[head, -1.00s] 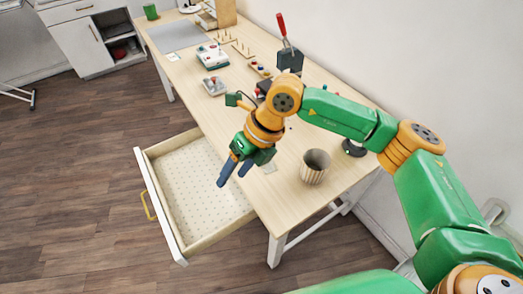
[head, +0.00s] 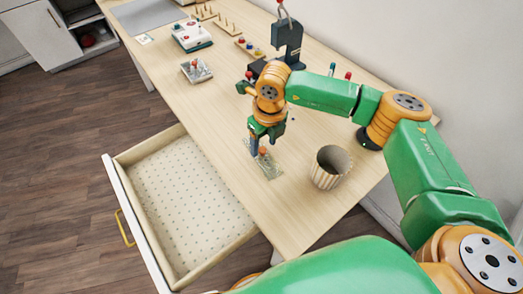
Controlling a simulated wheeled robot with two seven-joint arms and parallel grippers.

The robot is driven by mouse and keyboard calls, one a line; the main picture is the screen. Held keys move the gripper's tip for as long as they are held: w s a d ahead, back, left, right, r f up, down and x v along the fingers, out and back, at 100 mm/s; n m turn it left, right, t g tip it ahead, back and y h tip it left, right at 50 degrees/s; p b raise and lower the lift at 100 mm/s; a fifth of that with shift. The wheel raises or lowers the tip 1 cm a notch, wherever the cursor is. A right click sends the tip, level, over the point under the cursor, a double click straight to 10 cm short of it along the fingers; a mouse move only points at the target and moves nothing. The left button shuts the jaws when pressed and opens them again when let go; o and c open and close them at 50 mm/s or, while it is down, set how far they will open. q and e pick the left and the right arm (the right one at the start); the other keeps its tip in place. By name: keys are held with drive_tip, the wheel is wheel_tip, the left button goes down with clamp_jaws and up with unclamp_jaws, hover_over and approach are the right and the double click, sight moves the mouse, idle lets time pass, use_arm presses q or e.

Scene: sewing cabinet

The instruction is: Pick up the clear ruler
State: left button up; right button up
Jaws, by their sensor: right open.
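A flat, see-through plate that looks like the clear ruler (head: 276,164) lies on the wooden tabletop, left of the striped cup. A small orange piece (head: 262,151) shows over it between my fingers; I cannot tell whether it is part of the ruler. My right gripper (head: 263,158) points down over the ruler, with its blue fingers open and apart. The fingers hide part of the ruler, and I cannot tell whether they touch it. My left gripper is not in view.
A striped cup (head: 329,168) stands close to the right of the gripper. An open, empty drawer (head: 185,195) juts out at the table's front.

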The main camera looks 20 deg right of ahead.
drive_tip(key=shift+w+f, duration=0.1)
drive_tip(key=shift+f, duration=0.7)
drive_tip(key=shift+a, duration=0.1)
clamp_jaws()
drive_tip(key=shift+r, duration=0.15)
